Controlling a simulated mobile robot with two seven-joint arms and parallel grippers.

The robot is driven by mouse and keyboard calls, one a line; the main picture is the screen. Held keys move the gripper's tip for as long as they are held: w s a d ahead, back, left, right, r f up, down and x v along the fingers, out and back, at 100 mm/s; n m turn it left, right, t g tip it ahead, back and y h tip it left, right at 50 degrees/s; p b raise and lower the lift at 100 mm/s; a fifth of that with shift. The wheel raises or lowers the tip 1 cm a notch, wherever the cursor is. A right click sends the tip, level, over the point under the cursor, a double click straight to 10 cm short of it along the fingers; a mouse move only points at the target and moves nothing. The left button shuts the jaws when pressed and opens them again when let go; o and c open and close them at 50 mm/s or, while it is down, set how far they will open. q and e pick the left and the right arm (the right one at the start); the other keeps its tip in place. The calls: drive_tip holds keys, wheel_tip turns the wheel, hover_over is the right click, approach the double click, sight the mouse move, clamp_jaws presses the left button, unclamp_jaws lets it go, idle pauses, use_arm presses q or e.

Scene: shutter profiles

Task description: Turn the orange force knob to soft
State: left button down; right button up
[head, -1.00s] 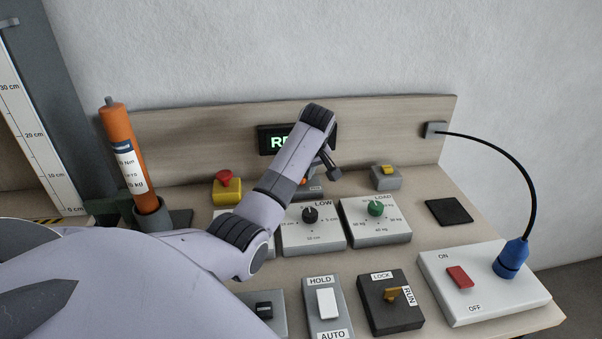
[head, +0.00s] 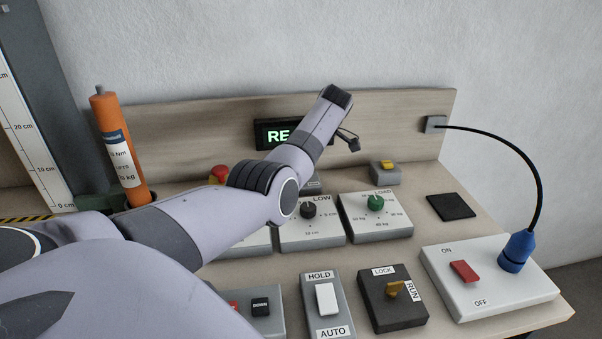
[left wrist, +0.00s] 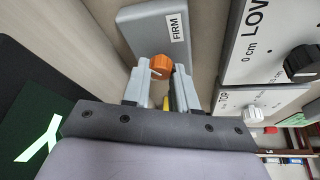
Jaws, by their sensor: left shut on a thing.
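The orange force knob (left wrist: 161,64) is on a grey box (left wrist: 158,30) with a FIRM label (left wrist: 174,27) in the left wrist view. My left gripper (left wrist: 160,75) is shut on the knob, one finger on each side of it. A pale mark shows on the knob's near part, but its exact setting is hard to read. In the head view my left arm hides the knob and most of the box (head: 314,183). No SOFT label is visible. My right gripper is not in view.
The LOW knob box (head: 311,235) and green LOAD knob box (head: 376,225) stand close in front. A red button (head: 219,173), yellow switch (head: 386,165) and a lit display (head: 277,135) are nearby. An orange cylinder (head: 120,150) stands left. Switch boxes line the front.

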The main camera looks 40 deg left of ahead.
use_arm(q)
drive_tip(key=shift+n+b, duration=0.35)
drive_tip(key=shift+n, duration=0.05)
idle(0.4)
drive_tip(key=c, duration=0.9)
unclamp_jaws()
drive_tip(key=v, duration=0.7)
drive_tip(key=shift+w+b, duration=0.15)
drive_tip(key=shift+b, duration=0.3)
drive_tip(key=shift+r, duration=0.1)
